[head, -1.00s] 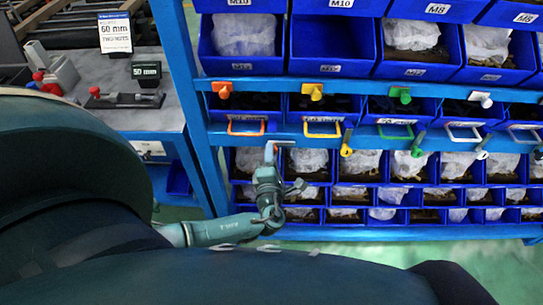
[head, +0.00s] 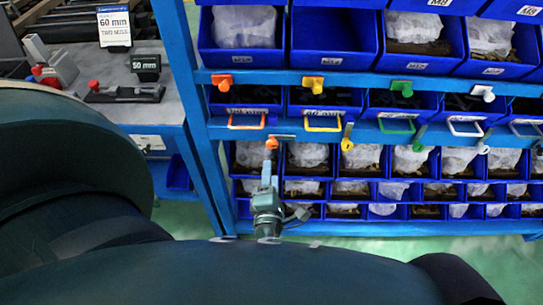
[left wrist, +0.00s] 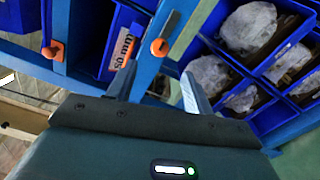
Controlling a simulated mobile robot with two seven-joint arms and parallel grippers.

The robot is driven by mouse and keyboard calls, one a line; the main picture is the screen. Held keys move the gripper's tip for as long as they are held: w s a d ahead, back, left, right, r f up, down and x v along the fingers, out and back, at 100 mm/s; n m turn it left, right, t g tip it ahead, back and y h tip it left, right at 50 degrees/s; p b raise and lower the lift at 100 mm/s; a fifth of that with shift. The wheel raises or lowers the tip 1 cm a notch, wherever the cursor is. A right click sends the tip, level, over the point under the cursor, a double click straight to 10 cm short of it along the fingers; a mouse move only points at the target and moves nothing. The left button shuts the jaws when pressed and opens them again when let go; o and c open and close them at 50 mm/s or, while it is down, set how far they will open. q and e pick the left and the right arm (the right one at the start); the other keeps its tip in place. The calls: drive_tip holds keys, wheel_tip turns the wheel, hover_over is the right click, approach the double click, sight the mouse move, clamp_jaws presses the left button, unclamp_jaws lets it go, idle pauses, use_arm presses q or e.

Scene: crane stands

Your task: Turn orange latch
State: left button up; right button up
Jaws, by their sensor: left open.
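The orange latch has a round orange knob and a grey bar. In the head view, its knob (head: 272,144) is on the lower blue rail, below the orange-handled bin, and its bar lies about level to the right. The latch also shows in the left wrist view (left wrist: 158,47), beyond and between my fingertips. My left gripper (head: 269,165) is just below the knob in the head view. In the left wrist view its two fingers (left wrist: 158,72) are spread, with nothing held between them. Whether a finger touches the knob is unclear. My right gripper is out of view.
Yellow (head: 347,143), green (head: 417,140) and white (head: 484,144) latches stand steeply along the same rail. An orange peg (head: 222,80) is on the rail above. Blue bins (head: 335,40) fill the rack. A grey bench (head: 150,110) stands at left.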

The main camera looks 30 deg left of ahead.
use_arm(q)
drive_tip(key=shift+v, duration=2.05)
